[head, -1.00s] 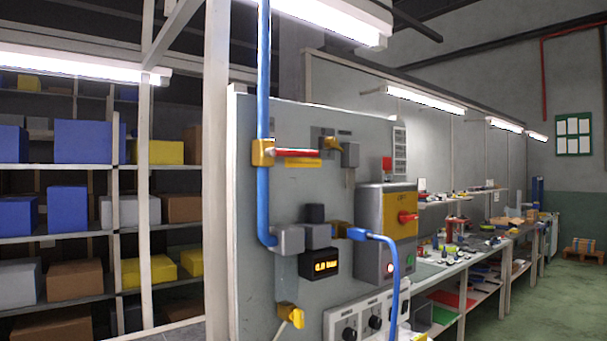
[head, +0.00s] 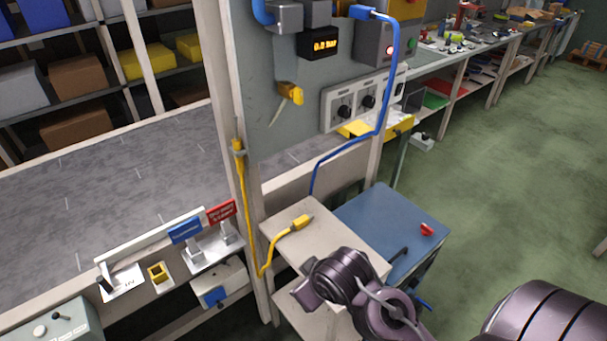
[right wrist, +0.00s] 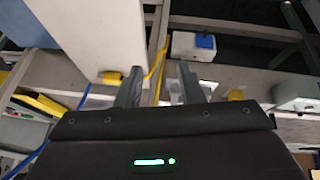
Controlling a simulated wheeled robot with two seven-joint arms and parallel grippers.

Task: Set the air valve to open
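The air valve with the red handle on the blue pipe is out of view in the head view now. The lower part of the grey panel (head: 268,75) shows, with its dark display (head: 322,44) lit orange and reading about 0.0 bar. The blue air line (head: 385,95) runs down from a fitting near the top edge. My right gripper (right wrist: 161,88) is open in the right wrist view, its two fingers apart with nothing held between them. In the head view my right arm is at the bottom, below the panel and in front of the small tables. My left gripper is not in view.
A pale small table (head: 340,238) bears a yellow plug and cable (head: 302,222). A blue-topped cart (head: 395,222) holds a small red part (head: 427,229). The grey conveyor bed (head: 130,180) lies left. Green floor (head: 510,160) is open at right.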

